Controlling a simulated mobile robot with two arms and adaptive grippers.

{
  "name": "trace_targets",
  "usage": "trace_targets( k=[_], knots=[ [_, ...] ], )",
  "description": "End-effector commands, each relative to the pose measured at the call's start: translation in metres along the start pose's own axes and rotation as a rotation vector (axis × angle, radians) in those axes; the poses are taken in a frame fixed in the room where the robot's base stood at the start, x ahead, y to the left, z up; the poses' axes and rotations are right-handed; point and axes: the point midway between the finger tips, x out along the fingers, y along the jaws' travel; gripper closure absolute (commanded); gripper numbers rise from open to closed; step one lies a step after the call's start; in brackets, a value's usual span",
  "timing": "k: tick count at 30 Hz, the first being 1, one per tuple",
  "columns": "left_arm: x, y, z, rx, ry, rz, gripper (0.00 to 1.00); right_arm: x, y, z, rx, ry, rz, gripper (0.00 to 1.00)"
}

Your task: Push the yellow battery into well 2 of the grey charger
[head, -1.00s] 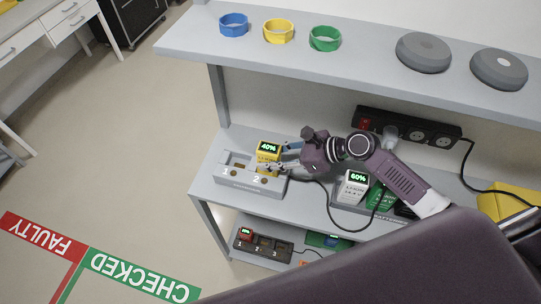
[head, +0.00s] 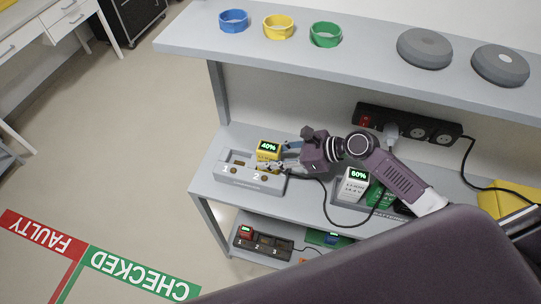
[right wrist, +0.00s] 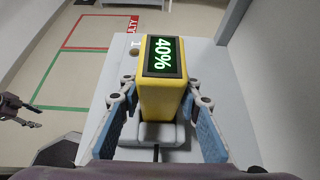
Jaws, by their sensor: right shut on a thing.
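The yellow battery (head: 268,158), its top display reading 40%, stands upright at the well 2 end of the grey charger (head: 240,182). It also shows in the right wrist view (right wrist: 160,95). My right gripper (head: 283,158) is shut on it, with blue finger pads (right wrist: 168,135) on both sides. The battery's lower end is hidden, so I cannot tell how deep it sits in well 2. Well 1, on the left, is empty. My left gripper (right wrist: 22,112) shows small at the left of the right wrist view; its opening is unclear.
A white battery reading 60% (head: 354,184) and a green one (head: 376,194) stand right of the charger. A black cable crosses the bench. A dark charger (head: 263,245) with a red battery is on the lower shelf. The upper shelf (head: 370,55) overhangs the back.

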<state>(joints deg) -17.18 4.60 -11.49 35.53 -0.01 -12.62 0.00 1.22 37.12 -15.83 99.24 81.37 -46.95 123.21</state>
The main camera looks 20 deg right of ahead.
Motion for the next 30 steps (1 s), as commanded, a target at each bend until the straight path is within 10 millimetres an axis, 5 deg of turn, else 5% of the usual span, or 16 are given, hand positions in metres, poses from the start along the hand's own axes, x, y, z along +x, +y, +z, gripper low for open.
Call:
trace_targets(
  k=[9, 10, 15, 25, 30],
  knots=[
    [0.0, 0.0, 0.0, 0.0, 0.0, 0.0, 0.54, 0.001, 0.002, -0.002, 0.002, 0.003, 0.004, 1.0],
    [0.0, 0.0, 0.0, 0.0, 0.0, 0.0, 0.54, 0.001, 0.002, -0.002, 0.002, 0.003, 0.004, 0.66],
    [0.0, 0.0, 0.0, 0.0, 0.0, 0.0, 0.54, 0.001, 0.001, -0.002, 0.002, 0.003, 0.003, 0.48],
    [0.0, -0.001, 0.001, -0.002, -0.001, -0.002, 0.54, -0.003, 0.001, -0.003, 0.002, 0.005, 0.002, 0.48],
    [0.0, -0.001, 0.001, -0.001, -0.001, -0.001, 0.54, -0.027, 0.001, -0.003, 0.0, 0.006, 0.001, 0.48]
  ],
)
